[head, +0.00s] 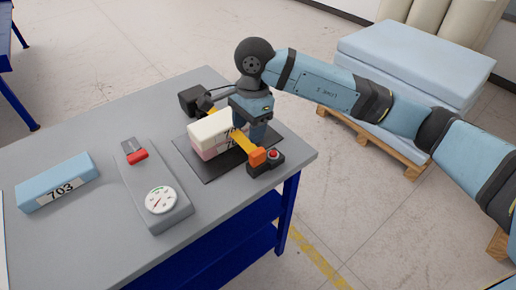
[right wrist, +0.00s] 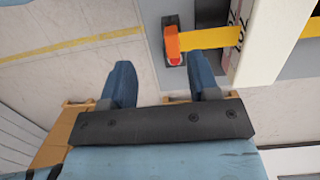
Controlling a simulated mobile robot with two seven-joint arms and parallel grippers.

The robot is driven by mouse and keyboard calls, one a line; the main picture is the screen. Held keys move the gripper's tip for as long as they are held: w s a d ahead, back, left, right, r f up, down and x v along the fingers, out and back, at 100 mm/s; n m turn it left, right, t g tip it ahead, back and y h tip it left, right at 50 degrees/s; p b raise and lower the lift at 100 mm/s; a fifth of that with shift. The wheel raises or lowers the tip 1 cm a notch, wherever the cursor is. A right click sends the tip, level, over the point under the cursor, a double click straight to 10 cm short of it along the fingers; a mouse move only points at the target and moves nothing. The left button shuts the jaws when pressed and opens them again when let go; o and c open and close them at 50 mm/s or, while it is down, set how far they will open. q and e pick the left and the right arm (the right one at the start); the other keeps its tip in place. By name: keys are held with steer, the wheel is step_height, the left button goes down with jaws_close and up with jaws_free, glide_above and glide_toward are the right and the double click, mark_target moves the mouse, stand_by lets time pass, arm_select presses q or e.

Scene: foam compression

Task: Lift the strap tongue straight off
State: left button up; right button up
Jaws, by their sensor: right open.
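An orange strap tongue (head: 257,156) sits at the near end of a yellow strap (head: 242,141), by a small dark buckle box with a red button (head: 273,155). The strap runs across a cream and pink foam block (head: 211,134). My right gripper (head: 254,128) is beside the foam block, its fingers partly hidden there. In the right wrist view its two fingers (right wrist: 163,80) are apart and empty. There the tongue (right wrist: 173,42) appears ahead of the gap between them, and the strap (right wrist: 215,36) runs off to the right. My left gripper is not in view.
The foam block stands on a dark mat (head: 205,174) near the right edge of the grey table (head: 90,235). A gauge unit (head: 172,221) with a red lever and a blue block marked 703 (head: 52,180) lie left. Blue foam slabs (head: 415,60) rest on a pallet behind.

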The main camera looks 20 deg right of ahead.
steer(key=w+d+h, duration=0.1)
steer(key=w+d, duration=0.1)
glide_above(258, 152)
steer(key=shift+t, duration=0.4)
steer(key=f, duration=0.4)
steer(key=f+p, duration=0.1)
steer(key=f, duration=0.1)
steer(key=shift+s+a+f, duration=0.1)
steer(key=shift+s+a, duration=0.1)
steer(key=shift+a, duration=0.05)
steer(key=shift+f, duration=0.6)
steer(key=f, duration=0.1)
steer(key=f+p, duration=0.1)
steer(key=f, duration=0.3)
steer(key=shift+w+d, duration=0.2)
steer(key=shift+w, duration=0.05)
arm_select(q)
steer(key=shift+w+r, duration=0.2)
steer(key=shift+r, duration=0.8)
arm_select(e)
steer(key=c, duration=1)
